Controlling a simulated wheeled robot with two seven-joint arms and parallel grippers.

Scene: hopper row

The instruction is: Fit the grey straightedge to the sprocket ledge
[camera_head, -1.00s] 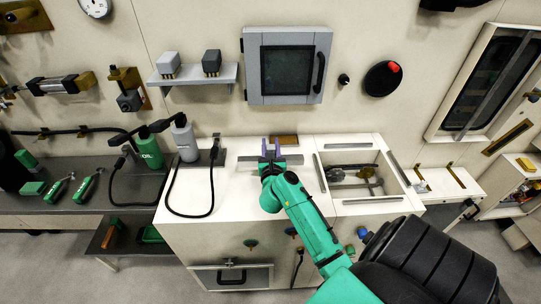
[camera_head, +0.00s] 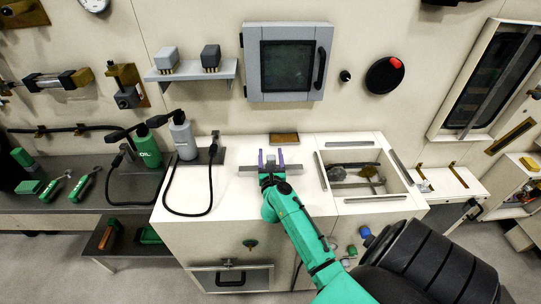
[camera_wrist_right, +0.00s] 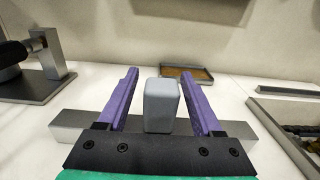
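A long grey bar, seemingly the straightedge (camera_head: 249,168), lies crosswise on the white worktop; it also shows in the wrist view (camera_wrist_right: 236,130). A rounded grey block (camera_wrist_right: 161,103), apparently its grip, stands up at its middle. My right gripper (camera_head: 271,157) reaches over the bar. Its purple fingers stand on either side of the block, with a gap visible on each side in the wrist view, so it looks open. The palm hides part of the bar. A white ledge with brass brackets (camera_head: 454,187) is at the right; I cannot tell whether it is the sprocket ledge.
A recessed bin (camera_head: 376,198) with loose parts is right of the gripper. A brass-coloured tray (camera_head: 284,140) lies behind it. Bottles, including a green one (camera_head: 147,151), and a black cable stand to the left. A wall shelf (camera_head: 190,76) holds two grey blocks.

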